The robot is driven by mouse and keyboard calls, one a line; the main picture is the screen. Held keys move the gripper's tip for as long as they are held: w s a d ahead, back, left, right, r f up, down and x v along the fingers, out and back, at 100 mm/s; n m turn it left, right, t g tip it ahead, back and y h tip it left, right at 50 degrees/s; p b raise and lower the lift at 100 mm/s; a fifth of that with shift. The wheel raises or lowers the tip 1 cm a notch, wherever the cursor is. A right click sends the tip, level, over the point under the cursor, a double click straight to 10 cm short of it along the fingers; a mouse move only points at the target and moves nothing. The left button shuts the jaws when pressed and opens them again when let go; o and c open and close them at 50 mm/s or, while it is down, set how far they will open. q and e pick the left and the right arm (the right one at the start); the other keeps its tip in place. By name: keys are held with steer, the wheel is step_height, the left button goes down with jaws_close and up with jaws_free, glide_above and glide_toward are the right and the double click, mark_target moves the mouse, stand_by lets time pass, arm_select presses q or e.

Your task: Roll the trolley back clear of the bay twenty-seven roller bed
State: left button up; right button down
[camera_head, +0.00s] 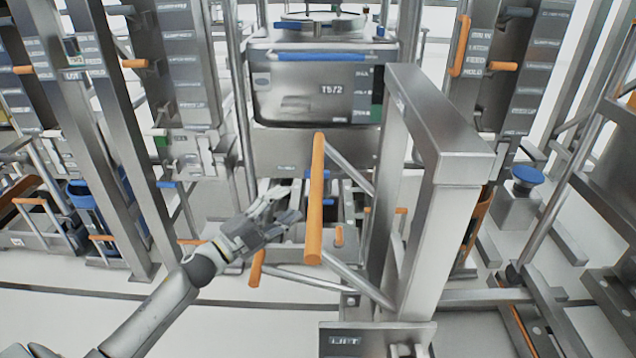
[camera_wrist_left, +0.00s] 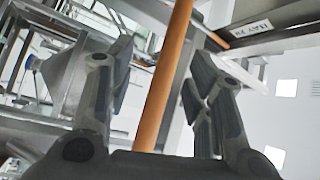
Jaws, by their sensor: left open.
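The trolley has a tall grey steel frame (camera_head: 440,125) with a "LIFT" plate low at the front. An upright orange handle bar (camera_head: 316,200) is fixed to it by grey struts. My left gripper (camera_head: 285,204) is open just left of the bar in the head view, its fingers pointing toward it. In the left wrist view the orange bar (camera_wrist_left: 165,75) runs between the two open fingers of the left gripper (camera_wrist_left: 160,62). I cannot tell whether they touch it. My right gripper is not in view. The trolley's wheels are not clearly visible.
A steel bin (camera_head: 318,88) marked T572, with a blue bar on its front, stands behind the handle. Steel posts (camera_head: 108,130) and orange-handled racks crowd the left. A blue-topped pedestal (camera_head: 522,195) stands at right. Pale floor (camera_head: 70,305) is open at front left.

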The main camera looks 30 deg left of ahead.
mark_target(318, 183)
arm_select(q)
steer(key=w+d+r+m+g+h, duration=0.1)
steer(key=w+d+m+h, duration=0.1)
steer(key=w+d+r+m+g+h, duration=0.1)
steer(key=w+d+r+m+h, duration=0.1)
steer(key=m, duration=0.1)
steer(key=w+d+r+m+g+h+p, duration=0.1)
steer(key=w+m+g, duration=0.1)
steer(key=shift+w+d+r+h, duration=0.2)
steer(key=shift+d+h, duration=0.2)
stand_by(0.4)
jaws_close()
